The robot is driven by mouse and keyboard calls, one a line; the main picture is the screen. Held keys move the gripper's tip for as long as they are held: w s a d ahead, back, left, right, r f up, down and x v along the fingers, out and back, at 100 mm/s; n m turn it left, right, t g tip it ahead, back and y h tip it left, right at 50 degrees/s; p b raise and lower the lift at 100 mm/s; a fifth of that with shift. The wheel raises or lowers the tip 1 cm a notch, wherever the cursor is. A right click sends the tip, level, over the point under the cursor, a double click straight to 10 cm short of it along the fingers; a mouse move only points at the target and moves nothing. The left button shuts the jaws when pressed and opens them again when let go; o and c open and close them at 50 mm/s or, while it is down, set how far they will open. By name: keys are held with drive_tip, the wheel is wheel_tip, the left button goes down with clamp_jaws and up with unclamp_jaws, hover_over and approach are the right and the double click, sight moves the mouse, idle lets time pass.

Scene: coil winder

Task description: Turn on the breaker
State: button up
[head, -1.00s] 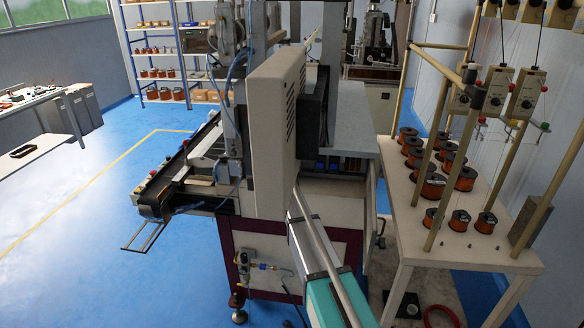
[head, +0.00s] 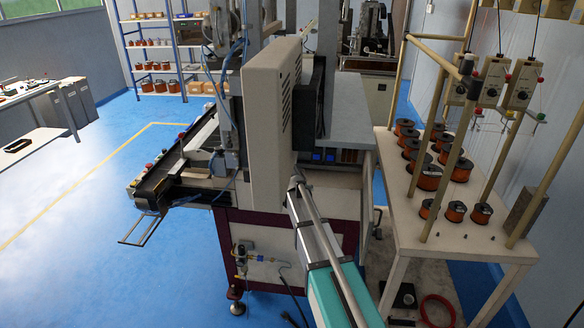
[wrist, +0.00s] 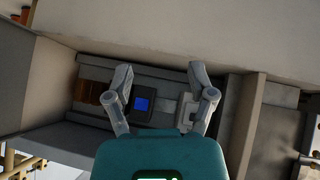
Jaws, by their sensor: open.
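In the wrist view, my gripper (wrist: 159,80) is open and empty, with its two grey fingers spread in front of a dark recessed strip of parts (wrist: 155,88). Between the fingers, near the left one, is a black module with a blue screen (wrist: 142,104). A pale grey block (wrist: 187,112) sits beside the right finger and is partly covered by it. It may be the breaker, but its lever position cannot be made out. Contact with the finger cannot be judged. In the head view, the gripper is hidden at the machine (head: 345,110).
A beige box panel (head: 270,105) stands upright on the machine's near side. To the right, a table (head: 408,215) holds several copper wire spools (head: 428,178) and upright poles. A hose and cables hang low on the machine's front. Blue floor (head: 90,225) is open at left.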

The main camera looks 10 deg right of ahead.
drive_tip(key=s+a+f+n+g+y, duration=0.1)
drive_tip(key=s+f+g+y, duration=0.1)
drive_tip(key=s, duration=1.3)
drive_tip(key=s+a+f+n+g+y, duration=0.1)
drive_tip(key=s+g, duration=0.4)
drive_tip(key=s, duration=1.1)
drive_tip(key=shift+a+f+n+y, duration=0.15)
drive_tip(key=shift+f+n+y, duration=0.15)
drive_tip(key=shift+f+y, duration=0.6)
